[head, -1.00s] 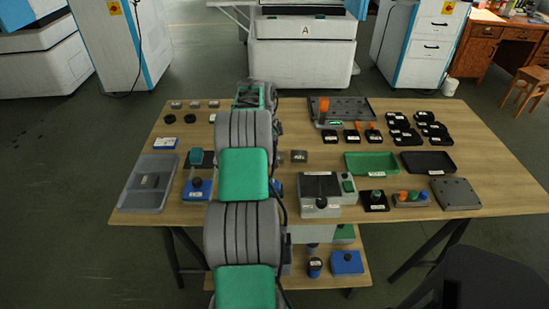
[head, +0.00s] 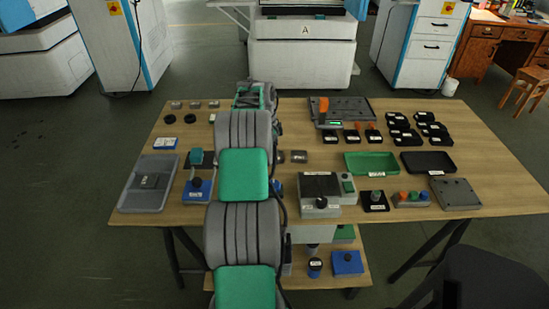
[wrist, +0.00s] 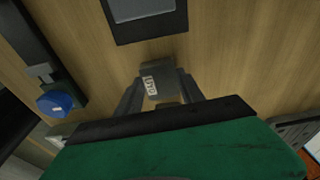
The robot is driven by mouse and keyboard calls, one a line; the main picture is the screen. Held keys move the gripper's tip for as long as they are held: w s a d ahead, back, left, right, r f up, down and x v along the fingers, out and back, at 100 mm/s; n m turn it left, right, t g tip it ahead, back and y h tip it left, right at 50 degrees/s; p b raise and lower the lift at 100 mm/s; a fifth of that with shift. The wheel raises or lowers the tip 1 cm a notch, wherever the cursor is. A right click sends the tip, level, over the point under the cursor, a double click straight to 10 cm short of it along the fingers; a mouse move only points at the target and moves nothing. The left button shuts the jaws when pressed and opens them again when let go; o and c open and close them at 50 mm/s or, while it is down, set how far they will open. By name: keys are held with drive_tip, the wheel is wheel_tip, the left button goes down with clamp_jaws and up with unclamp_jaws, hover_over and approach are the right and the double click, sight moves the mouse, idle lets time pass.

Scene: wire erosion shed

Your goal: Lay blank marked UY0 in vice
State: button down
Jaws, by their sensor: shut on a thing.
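My gripper (wrist: 160,97) is shut on a small grey blank (wrist: 158,80) in the wrist view. The blank has a white label, too small to read for certain. Wood table top shows behind it. In the head view my arm hides my gripper and the held blank. Another grey blank (head: 299,157) lies on the table just right of my arm. I cannot make out the vice for certain; part of the table is hidden behind my arm.
In the wrist view a dark-edged thing with a grey panel (wrist: 147,35) lies ahead, and a blue knob (wrist: 55,103) at left. In the head view a grey tray (head: 130,198) is at left, a grey control box (head: 319,187) right of my arm, and green (head: 371,162) and black trays farther right.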

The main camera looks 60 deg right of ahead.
drive_tip(key=shift+r, duration=0.2)
idle(0.3)
drive_tip(key=shift+r+p, duration=2.2)
drive_tip(key=shift+r, duration=1.15)
